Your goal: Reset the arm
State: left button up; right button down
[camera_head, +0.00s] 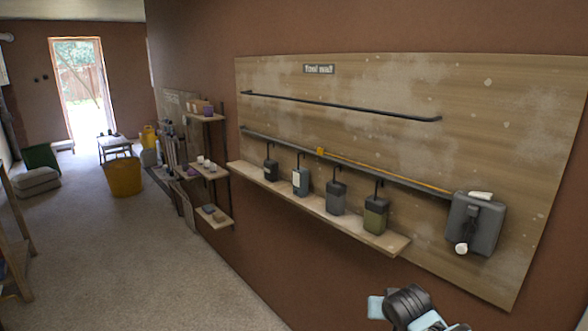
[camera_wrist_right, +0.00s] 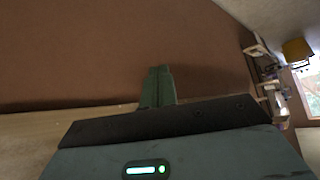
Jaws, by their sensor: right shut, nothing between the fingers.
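My right gripper (camera_wrist_right: 158,72) shows in the right wrist view, with its two green fingers together and nothing between them. It points toward a plain brown wall (camera_wrist_right: 120,50) and touches nothing that I can see. In the head view, part of my right arm (camera_head: 408,308), dark grey and light blue, shows at the bottom right, in front of the wall below the wooden board. Its fingertips cannot be made out there. My left arm and gripper are in neither view.
A wooden board (camera_head: 450,110) on the wall carries two dark rails, several hanging containers above a narrow shelf (camera_head: 330,215), and a grey box (camera_head: 475,225). Small shelves (camera_head: 215,222) stand farther left. A yellow bucket (camera_head: 123,177) stands on the floor. The floor (camera_head: 130,260) in front is clear.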

jog(key=s+a+f+n+y, duration=0.2)
jog(key=s+a+f+y, duration=0.15)
jog(key=s+f, duration=1.35)
jog(key=s+d+f+n+t+h, duration=0.1)
jog(key=s, duration=2.1)
jog(key=shift+s+d, duration=0.3)
jog(key=shift+s, duration=0.05)
jog(key=shift+f, duration=0.15)
